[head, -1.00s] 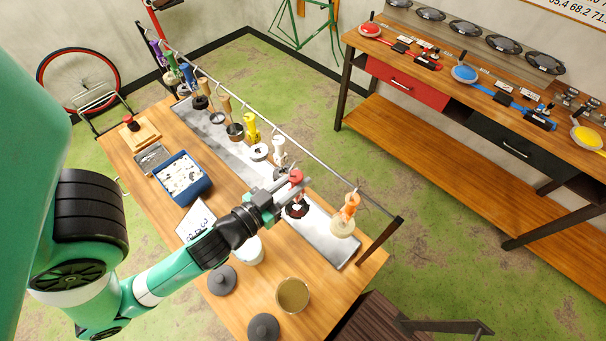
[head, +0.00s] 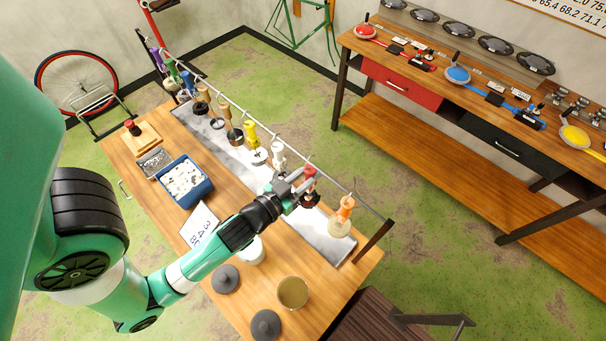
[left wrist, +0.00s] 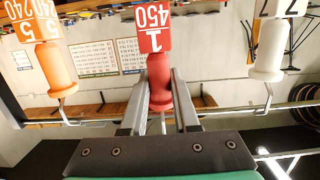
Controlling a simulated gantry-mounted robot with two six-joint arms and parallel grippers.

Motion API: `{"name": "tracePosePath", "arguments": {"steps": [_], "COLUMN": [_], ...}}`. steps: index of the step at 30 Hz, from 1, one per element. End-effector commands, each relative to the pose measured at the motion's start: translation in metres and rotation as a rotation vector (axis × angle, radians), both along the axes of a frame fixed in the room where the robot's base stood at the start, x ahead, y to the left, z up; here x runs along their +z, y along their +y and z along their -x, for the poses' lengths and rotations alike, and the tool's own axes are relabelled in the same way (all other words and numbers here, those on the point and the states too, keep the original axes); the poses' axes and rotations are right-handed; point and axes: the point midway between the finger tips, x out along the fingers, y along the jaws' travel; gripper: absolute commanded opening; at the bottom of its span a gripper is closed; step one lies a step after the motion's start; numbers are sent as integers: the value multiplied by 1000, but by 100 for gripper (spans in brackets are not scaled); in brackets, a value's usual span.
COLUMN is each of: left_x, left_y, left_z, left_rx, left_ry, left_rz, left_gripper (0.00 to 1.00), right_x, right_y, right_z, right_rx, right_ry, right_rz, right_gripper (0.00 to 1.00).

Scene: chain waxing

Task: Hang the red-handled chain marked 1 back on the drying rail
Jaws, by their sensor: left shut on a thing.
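The red-handled chain (head: 310,172) is held by its handle in my left gripper (head: 303,182), with its dark coil below the fingers, over the metal tray. In the left wrist view, the red handle (left wrist: 160,85) with its tag reading 1 and 450 is between the two fingers (left wrist: 160,105). The drying rail (head: 335,181) runs close by the red handle in the head view, and also crosses the left wrist view (left wrist: 225,110). I cannot tell whether the red handle's hook touches the rail. My right gripper is not in view.
A white-handled chain (head: 278,152) and an orange-handled chain (head: 345,208) hang on either side of the red one. More chains hang farther left. A blue bin (head: 203,192), a pot (head: 293,292) and dark lids (head: 265,325) stand on the wooden bench.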

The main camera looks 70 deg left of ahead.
Motion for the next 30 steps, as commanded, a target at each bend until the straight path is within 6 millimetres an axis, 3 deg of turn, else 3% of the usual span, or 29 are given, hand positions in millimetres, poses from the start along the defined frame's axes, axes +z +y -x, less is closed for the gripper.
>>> {"name": "tracePosePath", "arguments": {"steps": [9,27,28,30], "left_x": [-18,-19,-19,-19], "left_y": [1,1,1,1], "left_z": [-2,-2,-2,-2], "left_rx": [0,1,1,1], "left_ry": [-5,-4,-4,-4], "left_rz": [-2,-1,-1,-1], "left_gripper": [0,0,34,47], "right_x": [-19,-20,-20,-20], "right_y": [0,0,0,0], "right_z": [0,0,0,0], "right_rx": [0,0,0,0], "right_ry": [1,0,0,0], "right_rz": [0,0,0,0], "right_gripper": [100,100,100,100]}}
